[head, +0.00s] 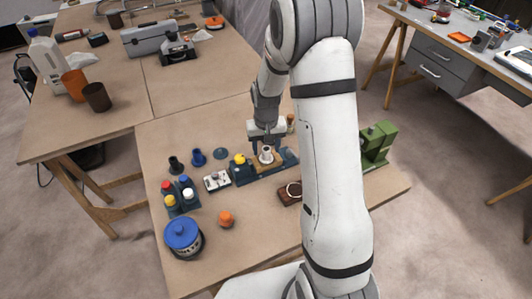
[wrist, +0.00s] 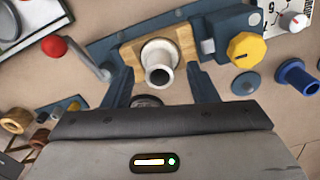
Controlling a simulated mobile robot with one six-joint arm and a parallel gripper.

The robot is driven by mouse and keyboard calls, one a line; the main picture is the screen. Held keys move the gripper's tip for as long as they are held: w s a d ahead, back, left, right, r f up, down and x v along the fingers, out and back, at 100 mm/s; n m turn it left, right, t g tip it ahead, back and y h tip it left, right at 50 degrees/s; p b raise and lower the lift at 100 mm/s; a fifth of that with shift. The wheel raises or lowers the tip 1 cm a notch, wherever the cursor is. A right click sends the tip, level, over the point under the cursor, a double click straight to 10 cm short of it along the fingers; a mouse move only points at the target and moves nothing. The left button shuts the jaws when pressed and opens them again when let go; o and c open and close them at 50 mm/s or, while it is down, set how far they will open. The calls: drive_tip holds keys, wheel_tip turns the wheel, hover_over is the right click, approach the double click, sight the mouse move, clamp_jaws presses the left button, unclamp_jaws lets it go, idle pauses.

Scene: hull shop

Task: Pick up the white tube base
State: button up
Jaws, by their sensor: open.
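The white tube base (wrist: 158,52) stands in a wooden block (wrist: 184,38) on a blue-grey fixture (wrist: 108,42). Its round open end faces the wrist camera. In the head view the white tube base (head: 266,154) sits just below my gripper (head: 265,141). In the wrist view my gripper (wrist: 159,72) is open, with one dark finger to each side of the lower part of the wooden block. The tube base lies between the finger lines, and no finger visibly touches it. A dark round part (wrist: 147,100) under the gripper is partly hidden by it.
A yellow knob (wrist: 246,48) is on the fixture, beside the tube base. A blue flanged tube (wrist: 297,76) and a red-balled lever (wrist: 55,46) are near. In the head view a green machine (head: 378,145) stands right, and a blue-lidded jar (head: 183,237) front left.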

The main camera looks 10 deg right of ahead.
drive_tip(key=shift+f, duration=1.25)
drive_tip(key=shift+c, duration=0.5)
drive_tip(key=c, duration=1)
